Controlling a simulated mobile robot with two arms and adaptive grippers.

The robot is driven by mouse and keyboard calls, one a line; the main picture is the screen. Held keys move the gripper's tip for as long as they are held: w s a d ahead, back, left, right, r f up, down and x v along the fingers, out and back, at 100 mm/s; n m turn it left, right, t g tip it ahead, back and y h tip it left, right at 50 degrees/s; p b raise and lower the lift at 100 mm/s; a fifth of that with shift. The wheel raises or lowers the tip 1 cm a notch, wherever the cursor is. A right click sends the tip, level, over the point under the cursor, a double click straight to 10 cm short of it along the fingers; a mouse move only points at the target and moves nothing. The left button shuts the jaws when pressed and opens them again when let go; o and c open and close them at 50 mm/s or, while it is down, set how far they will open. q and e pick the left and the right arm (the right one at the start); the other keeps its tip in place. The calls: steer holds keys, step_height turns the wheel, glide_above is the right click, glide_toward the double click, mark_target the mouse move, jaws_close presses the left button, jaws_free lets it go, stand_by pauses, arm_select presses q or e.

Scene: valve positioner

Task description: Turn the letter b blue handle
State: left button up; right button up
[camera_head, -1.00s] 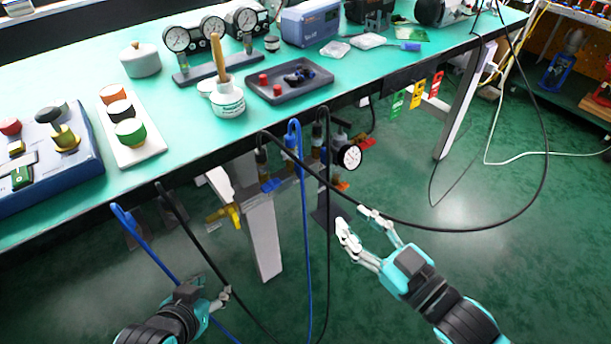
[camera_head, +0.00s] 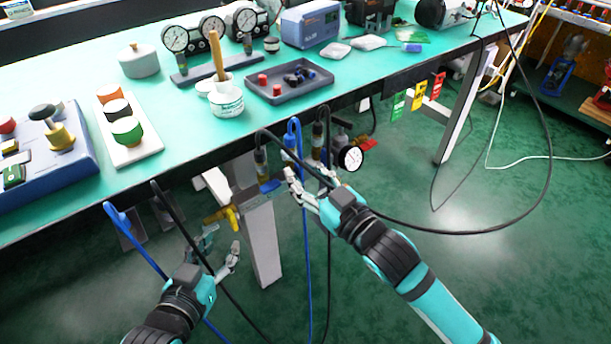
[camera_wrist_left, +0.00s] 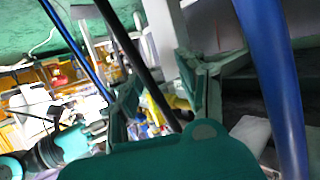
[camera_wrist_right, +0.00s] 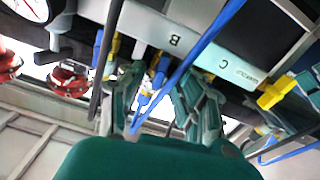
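In the right wrist view, a grey manifold bar (camera_wrist_right: 190,42) carries the letters B and C. A small blue handle (camera_wrist_right: 144,100) hangs below the B side. My right gripper (camera_wrist_right: 165,105) is open, with its fingers on either side of that handle in this view; contact cannot be told. In the head view my right gripper (camera_head: 305,180) is under the table edge, right of a blue handle (camera_head: 269,186), and hides part of the manifold. My left gripper (camera_head: 222,250) is open and empty, low beside a black hose; its spread fingers show in the left wrist view (camera_wrist_left: 165,98).
Blue and black hoses (camera_head: 308,250) hang around both grippers. A yellow handle (camera_head: 218,217) sits left of the manifold, and a round gauge (camera_head: 351,159) right of it. Red knobs (camera_wrist_right: 70,80) show in the right wrist view.

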jaws_close()
stand_by(0.3)
